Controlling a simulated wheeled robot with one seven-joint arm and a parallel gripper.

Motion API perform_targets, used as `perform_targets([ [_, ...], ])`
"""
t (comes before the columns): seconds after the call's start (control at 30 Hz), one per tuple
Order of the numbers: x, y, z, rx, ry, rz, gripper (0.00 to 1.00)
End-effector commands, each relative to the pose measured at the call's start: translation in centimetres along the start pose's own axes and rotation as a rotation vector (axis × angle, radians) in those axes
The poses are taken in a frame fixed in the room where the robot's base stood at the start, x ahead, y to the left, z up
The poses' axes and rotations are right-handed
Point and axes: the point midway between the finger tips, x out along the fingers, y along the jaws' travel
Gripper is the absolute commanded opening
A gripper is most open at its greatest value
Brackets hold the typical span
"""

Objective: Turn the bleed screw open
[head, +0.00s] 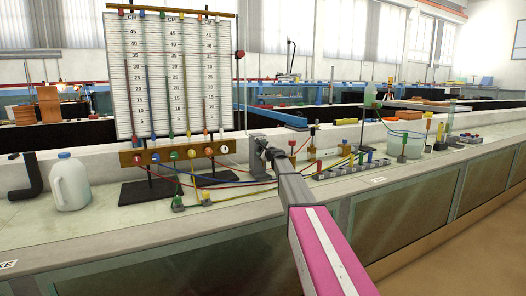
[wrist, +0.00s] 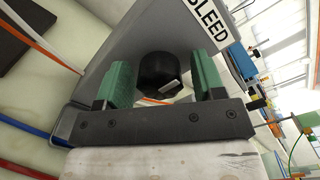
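My gripper (wrist: 163,82) is open, with one green finger pad on each side of the knob. A gap shows between the knob and each pad, so neither appears to touch it. In the head view my gripper (head: 268,152) reaches the grey bleed stand (head: 258,168) on the bench and hides the knob.
A manometer board (head: 172,75) with coloured tubes stands left of the bleed stand. A white jug (head: 69,183) is at the far left. Coloured hoses cross the bench near the stand. Fittings (head: 340,168) and a clear basin (head: 405,143) lie to the right.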

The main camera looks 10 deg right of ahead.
Motion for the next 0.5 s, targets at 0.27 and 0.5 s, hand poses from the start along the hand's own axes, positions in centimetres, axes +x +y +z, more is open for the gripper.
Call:
perform_targets([
  [0.27, -0.02, 0.0, 0.0, -0.001, 0.0, 0.0, 0.17],
  [0.5, -0.03, 0.0, -0.01, -0.039, -0.001, 0.001, 0.17],
])
